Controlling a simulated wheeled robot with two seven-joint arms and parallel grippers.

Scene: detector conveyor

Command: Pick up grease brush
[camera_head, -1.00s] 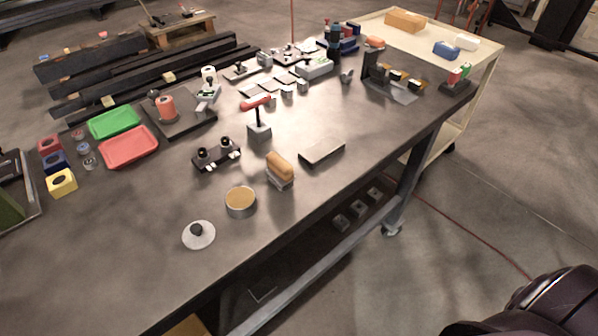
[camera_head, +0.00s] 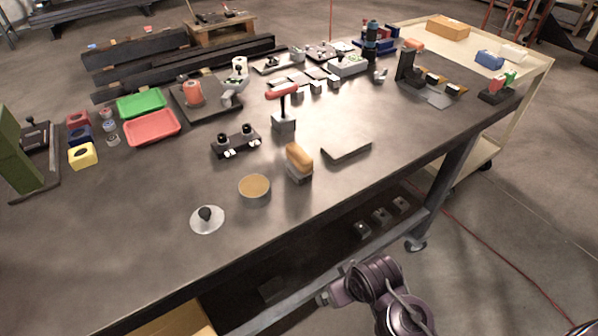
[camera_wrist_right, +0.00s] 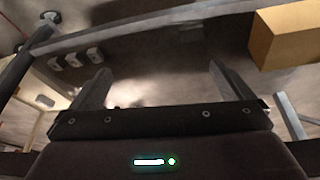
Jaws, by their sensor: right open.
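A tan-topped block with a grey lower part (camera_head: 299,160) stands near the table's front edge; it looks like the grease brush, though I cannot be sure. A round tin with a tan top (camera_head: 254,190) is just left of it. A pale round lid with a black knob (camera_head: 207,219) lies further left. My right gripper shows in the right wrist view (camera_wrist_right: 160,84), its two fingers wide apart with nothing between them. In the head view my right arm is at the bottom, below and in front of the table edge. My left gripper is not in view.
A red-handled tool on a grey stand (camera_head: 283,122) is behind. The workbench's lower shelf (camera_head: 330,256) holds several small grey blocks. The table's front left is clear.

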